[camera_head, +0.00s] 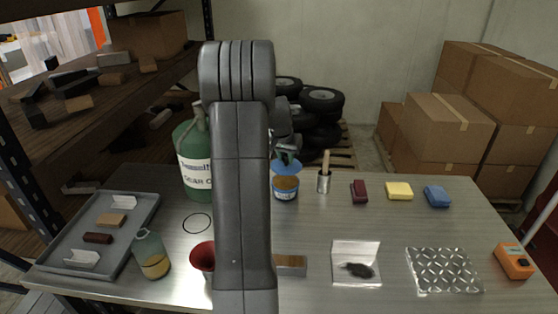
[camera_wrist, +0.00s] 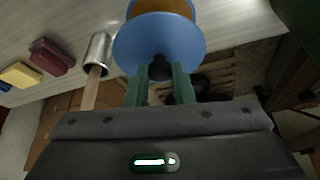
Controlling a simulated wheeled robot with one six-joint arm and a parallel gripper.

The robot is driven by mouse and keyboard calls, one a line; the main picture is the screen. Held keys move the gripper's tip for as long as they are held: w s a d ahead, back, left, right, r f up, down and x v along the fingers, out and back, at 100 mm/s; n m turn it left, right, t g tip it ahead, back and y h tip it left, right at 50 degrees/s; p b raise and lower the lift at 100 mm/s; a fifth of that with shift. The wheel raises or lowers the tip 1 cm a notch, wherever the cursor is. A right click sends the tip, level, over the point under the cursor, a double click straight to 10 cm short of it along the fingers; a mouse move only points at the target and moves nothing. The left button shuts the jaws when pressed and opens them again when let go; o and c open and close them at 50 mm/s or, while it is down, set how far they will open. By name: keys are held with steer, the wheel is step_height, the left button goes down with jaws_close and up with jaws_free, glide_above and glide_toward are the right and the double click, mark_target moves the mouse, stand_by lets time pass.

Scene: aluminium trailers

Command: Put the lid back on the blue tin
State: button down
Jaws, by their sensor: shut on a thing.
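The blue tin (camera_head: 285,193) stands open on the metal table, with brown contents showing at its top. My gripper (camera_head: 286,151) is above it, at the far side of the table. The gripper is shut on the dark knob of the round blue lid (camera_head: 286,168). In the wrist view, the knob sits between the two green fingers (camera_wrist: 160,76), and the lid (camera_wrist: 158,44) covers part of the tin. The brown contents (camera_wrist: 165,6) show past the lid's edge, so the lid is not squarely over the opening. The gap between lid and tin is hard to judge.
A metal cup (camera_head: 323,186) with a wooden-handled tool stands close right of the tin. A green jug (camera_head: 194,165) stands to the left. Maroon (camera_head: 359,191), yellow (camera_head: 399,191) and blue (camera_head: 437,196) blocks lie further right. My arm hides part of the table's middle.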

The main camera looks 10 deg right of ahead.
mark_target(284, 166)
steer(key=shift+w, duration=0.35)
steer(key=shift+w+f, duration=0.1)
steer(key=shift+f, duration=0.15)
steer(key=shift+f+b, duration=2.05)
steer(key=shift+f, duration=0.95)
steer(key=shift+f+b, duration=0.2)
steer(key=shift+b, duration=0.45)
steer(key=c, duration=1.2)
jaws_free()
steer(key=shift+o, duration=0.6)
